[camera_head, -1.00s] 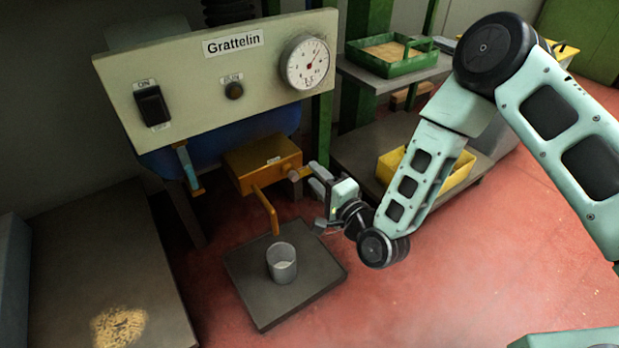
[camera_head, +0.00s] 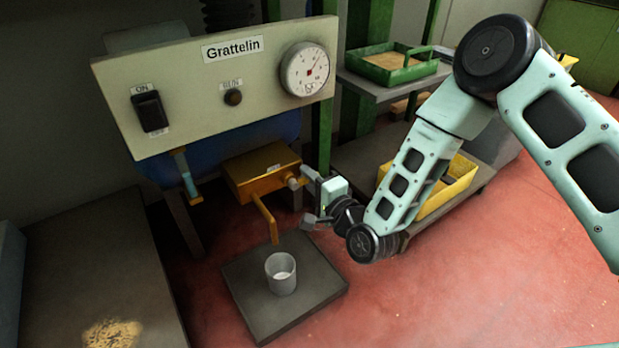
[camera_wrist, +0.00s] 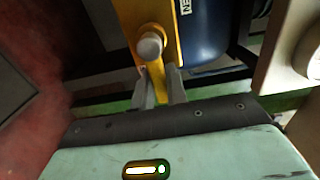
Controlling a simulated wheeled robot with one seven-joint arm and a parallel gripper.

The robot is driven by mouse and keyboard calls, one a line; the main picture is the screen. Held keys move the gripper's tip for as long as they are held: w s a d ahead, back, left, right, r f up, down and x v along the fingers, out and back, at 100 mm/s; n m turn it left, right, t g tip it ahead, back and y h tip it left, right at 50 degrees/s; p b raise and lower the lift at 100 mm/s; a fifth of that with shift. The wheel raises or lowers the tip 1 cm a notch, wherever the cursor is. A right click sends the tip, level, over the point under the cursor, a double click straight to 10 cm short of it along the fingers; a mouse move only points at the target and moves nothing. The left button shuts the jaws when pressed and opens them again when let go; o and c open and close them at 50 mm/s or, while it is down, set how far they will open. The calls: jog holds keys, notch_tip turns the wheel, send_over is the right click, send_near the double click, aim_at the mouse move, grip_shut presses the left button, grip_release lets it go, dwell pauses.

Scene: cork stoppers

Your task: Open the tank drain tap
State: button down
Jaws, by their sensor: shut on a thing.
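The orange tap body (camera_head: 262,170) sits under the grey control panel, in front of the blue tank (camera_head: 225,138). Its round grey pivot knob (camera_head: 292,183) is on the right side, and its bent spout (camera_head: 265,218) hangs down at the front. In the wrist view the knob (camera_wrist: 150,46) is in front of a yellow lever (camera_wrist: 172,82). The two fingers of my gripper (camera_wrist: 160,88) are shut on this lever, one on each side. In the head view my gripper (camera_head: 312,178) is right of the tap body; its fingertips are hard to make out there.
A grey cup (camera_head: 281,274) stands on a dark plate (camera_head: 310,290) below the spout. The panel (camera_head: 200,75) carries a black switch, a button and a dial. A yellow crate (camera_head: 440,195) and a green tray (camera_head: 392,65) are to the right. Red floor lies open in front.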

jog(key=shift+r, duration=0.1)
jog(key=r+n+p, duration=0.1)
jog(key=n+p, duration=0.3)
jog(key=p, duration=0.1)
jog(key=shift+s+a+r, duration=0.1)
jog(key=shift+r, duration=0.25)
jog(key=n+p, duration=0.2)
jog(key=shift+s+a+r+n, duration=0.1)
jog(key=shift+a+r+n, duration=0.05)
jog(key=shift+r+n, duration=0.2)
jog(key=shift+s+a+n+p, duration=0.1)
jog(key=shift+n+p, duration=0.45)
jog(key=shift+p, duration=0.1)
jog(key=c, duration=1.4)
grip_release()
